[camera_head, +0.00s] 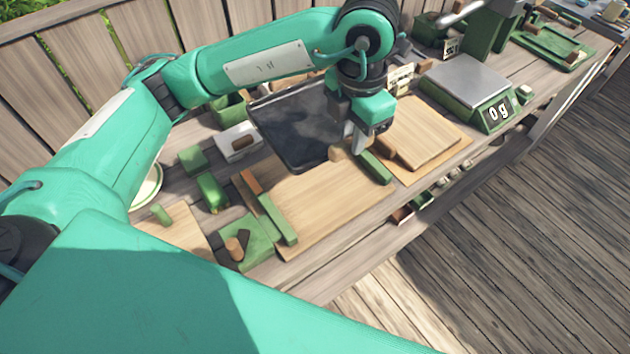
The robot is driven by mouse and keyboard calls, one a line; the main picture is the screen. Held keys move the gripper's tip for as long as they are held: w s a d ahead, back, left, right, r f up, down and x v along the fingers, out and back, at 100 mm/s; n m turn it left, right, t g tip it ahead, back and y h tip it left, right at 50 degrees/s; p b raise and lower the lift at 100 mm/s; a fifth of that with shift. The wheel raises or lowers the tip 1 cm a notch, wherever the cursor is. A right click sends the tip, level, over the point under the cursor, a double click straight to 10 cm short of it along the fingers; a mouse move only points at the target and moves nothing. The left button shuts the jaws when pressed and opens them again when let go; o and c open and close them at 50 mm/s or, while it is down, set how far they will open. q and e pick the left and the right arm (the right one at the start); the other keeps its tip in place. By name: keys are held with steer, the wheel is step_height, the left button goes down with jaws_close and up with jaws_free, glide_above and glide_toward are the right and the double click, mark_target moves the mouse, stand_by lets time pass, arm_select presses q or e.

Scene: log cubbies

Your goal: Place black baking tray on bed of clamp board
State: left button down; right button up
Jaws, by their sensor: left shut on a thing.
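The black baking tray (290,125) is at the back of the workbench, over the far edge of the clamp board, and looks tilted. My left gripper (357,147) points down at the tray's right edge and is shut on it. The clamp board has a bare wooden bed (325,205), with a green bar (277,218) on its left and another green bar (375,167) on its right. The tray hides the bed's far part. I cannot tell whether the tray touches the bed. My right gripper is not in view.
A scale (470,85) reading 0 g stands to the right, beyond a stack of wooden boards (420,130). Green blocks (212,190) and a white box (238,142) lie left of the clamp board. A plank fence (60,90) runs behind the bench.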

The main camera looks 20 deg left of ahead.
arm_select(q)
steer(key=shift+d+f+n, duration=0.1)
steer(key=shift+f+n, duration=0.15)
steer(key=shift+n, duration=0.05)
step_height(320, 180, down, 19)
steer(key=p, duration=0.5)
steer(key=shift+r, duration=0.1)
steer(key=shift+f, duration=0.35)
